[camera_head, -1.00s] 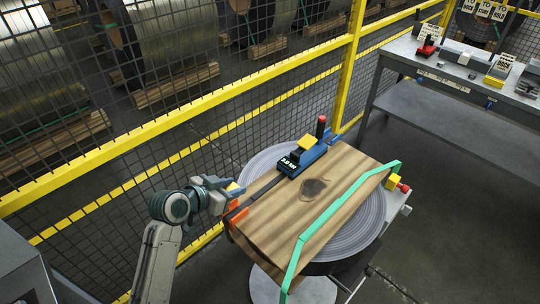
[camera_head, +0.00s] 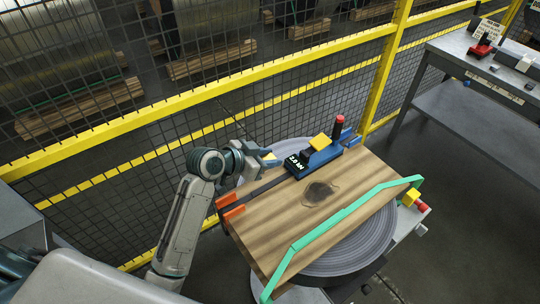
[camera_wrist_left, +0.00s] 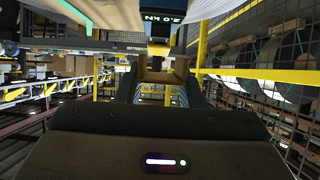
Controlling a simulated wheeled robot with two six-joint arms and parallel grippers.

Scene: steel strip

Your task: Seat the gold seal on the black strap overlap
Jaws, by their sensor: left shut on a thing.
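My left gripper (camera_head: 268,158) is shut on the small gold seal (camera_wrist_left: 164,75), which shows between the fingers in the left wrist view. In the head view only a bit of gold shows at the fingertips. The gripper is just above or beside the black strap (camera_head: 262,187), behind the board's far edge and left of the blue tensioner (camera_head: 316,160). The strap runs from the orange corner guards to the tensioner. I cannot tell whether the seal touches it; the overlap is not clearly visible. My right gripper is not in view.
The wooden block (camera_head: 290,215) sits on a round grey turntable (camera_head: 365,240). A yellow-railed mesh fence (camera_head: 190,95) stands close behind my left arm. A grey workbench (camera_head: 470,60) is at the right.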

